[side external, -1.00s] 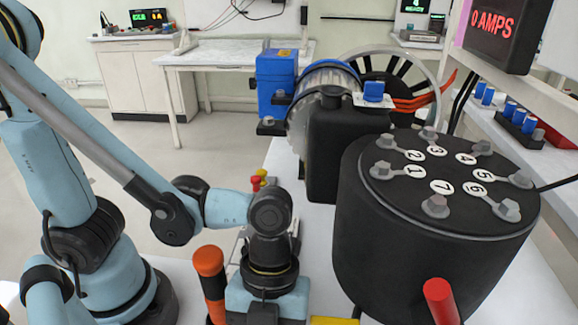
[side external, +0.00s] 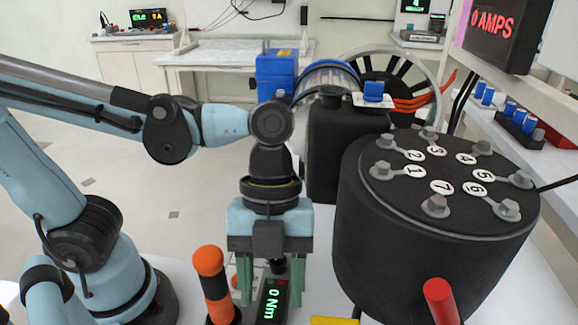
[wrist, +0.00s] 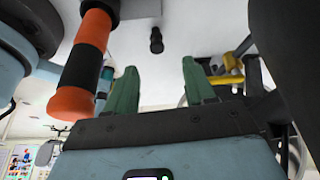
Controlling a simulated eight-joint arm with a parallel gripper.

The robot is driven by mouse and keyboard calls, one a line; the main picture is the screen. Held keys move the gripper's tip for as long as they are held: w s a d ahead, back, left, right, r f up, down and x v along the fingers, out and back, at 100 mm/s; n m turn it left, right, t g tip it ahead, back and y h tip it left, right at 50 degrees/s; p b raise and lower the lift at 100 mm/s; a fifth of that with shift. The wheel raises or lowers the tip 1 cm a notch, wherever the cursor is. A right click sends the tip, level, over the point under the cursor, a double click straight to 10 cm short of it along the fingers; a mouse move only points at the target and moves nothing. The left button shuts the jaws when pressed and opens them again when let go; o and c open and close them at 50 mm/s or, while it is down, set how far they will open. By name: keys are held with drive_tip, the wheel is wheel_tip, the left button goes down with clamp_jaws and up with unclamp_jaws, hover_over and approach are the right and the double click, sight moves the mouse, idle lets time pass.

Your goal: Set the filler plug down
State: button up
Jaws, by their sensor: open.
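In the wrist view, a small black plug-like piece (wrist: 156,40), which I take for the filler plug, stands on the white bench top beyond my fingertips. It is apart from both fingers. My gripper (wrist: 159,66) has its two green fingers spread, with nothing between them. In the side view, my gripper (side external: 271,300) points down over the bench, left of the large black drum. A small dark piece (side external: 277,267) shows between the fingers there; I cannot tell whether it is the same plug.
An orange and black handle (side external: 211,280) stands close left of my gripper. A 0 Nm display (side external: 272,300) is just below. The large black drum (side external: 430,250) with numbered bolts and a red rod (side external: 441,300) are at right. A black tank (side external: 335,150) stands behind.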

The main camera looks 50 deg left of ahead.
drive_tip(key=w+a+n+t+y, duration=0.1)
drive_tip(key=w+a+n+t, duration=0.4)
drive_tip(key=a+n, duration=0.4)
drive_tip(key=w+a+n+t+y, duration=0.2)
drive_tip(key=w+a+n+t, duration=0.2)
drive_tip(key=a+n, duration=0.5)
drive_tip(key=w+n, duration=0.2)
drive_tip(key=n, duration=0.5)
drive_tip(key=shift+w+a+n+t, duration=0.2)
drive_tip(key=shift+w+n+t, duration=0.15)
drive_tip(key=shift+n+t, duration=0.05)
